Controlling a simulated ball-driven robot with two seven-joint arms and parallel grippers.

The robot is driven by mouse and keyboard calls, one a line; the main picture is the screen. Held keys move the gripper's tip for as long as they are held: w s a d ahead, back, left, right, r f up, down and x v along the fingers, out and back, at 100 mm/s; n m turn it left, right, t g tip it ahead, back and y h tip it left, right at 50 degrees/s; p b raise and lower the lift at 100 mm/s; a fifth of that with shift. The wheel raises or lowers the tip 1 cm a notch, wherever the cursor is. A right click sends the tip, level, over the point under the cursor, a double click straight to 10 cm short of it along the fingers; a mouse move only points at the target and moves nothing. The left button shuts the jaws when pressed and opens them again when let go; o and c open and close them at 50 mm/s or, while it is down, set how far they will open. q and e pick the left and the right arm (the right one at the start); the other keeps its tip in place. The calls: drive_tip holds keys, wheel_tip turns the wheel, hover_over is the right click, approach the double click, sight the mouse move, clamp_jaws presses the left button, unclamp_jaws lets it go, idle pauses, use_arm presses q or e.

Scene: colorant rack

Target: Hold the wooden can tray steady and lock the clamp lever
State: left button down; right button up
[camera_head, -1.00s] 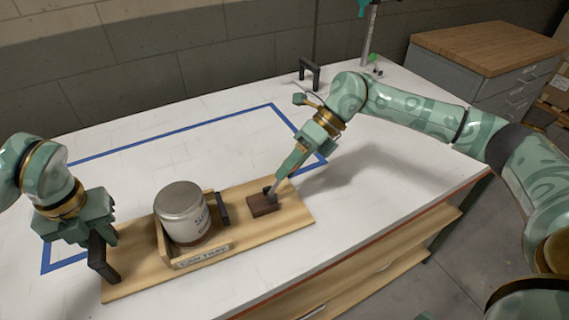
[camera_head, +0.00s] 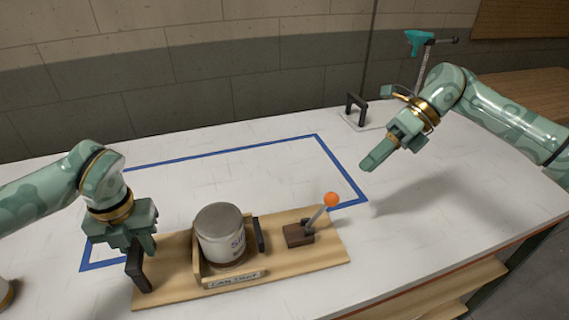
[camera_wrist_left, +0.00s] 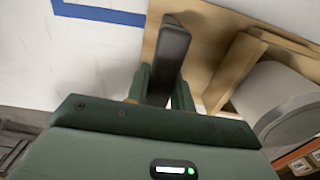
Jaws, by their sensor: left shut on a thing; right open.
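The wooden can tray (camera_head: 175,291) lies at the front of the white table, with a label on its front lip. A grey-lidded can (camera_head: 222,240) stands upright in its box section. My left gripper (camera_head: 141,248) is shut on the black handle (camera_head: 138,272) at the tray's left end; the handle (camera_wrist_left: 170,55) also shows between the fingers in the left wrist view. The clamp lever (camera_head: 318,217), with an orange ball on top, rises from a brown block on the tray's right part and leans to the right. My right gripper (camera_head: 371,163) is open and empty, up and right of the lever, apart from it.
Blue tape (camera_head: 230,151) outlines a rectangle behind the tray. A black handle on a pale plate (camera_head: 357,112) and a stand with a teal top (camera_head: 420,45) are at the back right.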

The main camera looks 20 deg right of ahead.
use_arm(q)
drive_tip(key=c, duration=1.1)
unclamp_jaws()
drive_tip(key=shift+d, duration=0.1)
wheel_tip(320, 180, up, 12)
